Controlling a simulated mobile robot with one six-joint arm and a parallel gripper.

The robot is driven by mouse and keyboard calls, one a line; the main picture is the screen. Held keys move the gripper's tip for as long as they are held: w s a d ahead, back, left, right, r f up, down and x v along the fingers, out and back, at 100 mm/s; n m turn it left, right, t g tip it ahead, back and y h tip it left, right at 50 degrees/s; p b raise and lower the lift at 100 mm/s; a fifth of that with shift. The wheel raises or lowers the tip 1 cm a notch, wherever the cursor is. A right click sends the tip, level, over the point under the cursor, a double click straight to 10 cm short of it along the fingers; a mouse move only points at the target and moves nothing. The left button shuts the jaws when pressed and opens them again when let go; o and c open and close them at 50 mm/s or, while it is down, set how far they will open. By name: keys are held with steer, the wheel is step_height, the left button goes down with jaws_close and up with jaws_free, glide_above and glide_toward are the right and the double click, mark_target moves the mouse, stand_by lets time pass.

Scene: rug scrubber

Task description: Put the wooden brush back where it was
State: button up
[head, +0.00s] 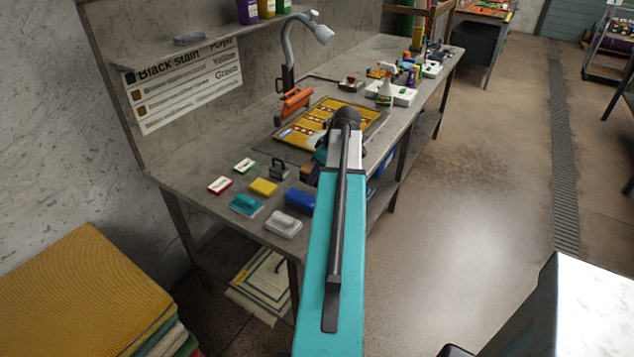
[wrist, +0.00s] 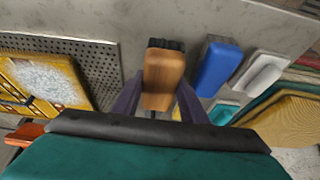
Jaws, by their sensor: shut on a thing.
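The wooden brush (wrist: 165,72), a brown block with dark bristles at its far end, is between the two dark purple fingers of my gripper (wrist: 160,97) in the wrist view. My gripper is shut on it. The brush is over or close to the grey table; I cannot tell whether it touches. In the head view my teal arm hides most of the gripper, and only a small brown part of the brush (head: 307,173) shows left of the arm.
Beside the brush stand a blue brush (head: 299,200), a grey-white brush (head: 284,224), a teal brush (head: 246,205) and a yellow sponge (head: 263,187). A patterned rug (head: 322,121) lies behind. An orange tool (head: 295,101) and a lamp (head: 290,50) stand at the back.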

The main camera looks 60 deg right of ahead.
steer(key=shift+f+p, duration=0.5)
steer(key=shift+f, duration=1.35)
steer(key=shift+f, duration=0.15)
steer(key=o, duration=1)
steer(key=shift+r, duration=0.25)
steer(key=shift+b+v, duration=1.25)
steer(key=shift+v, duration=4.65)
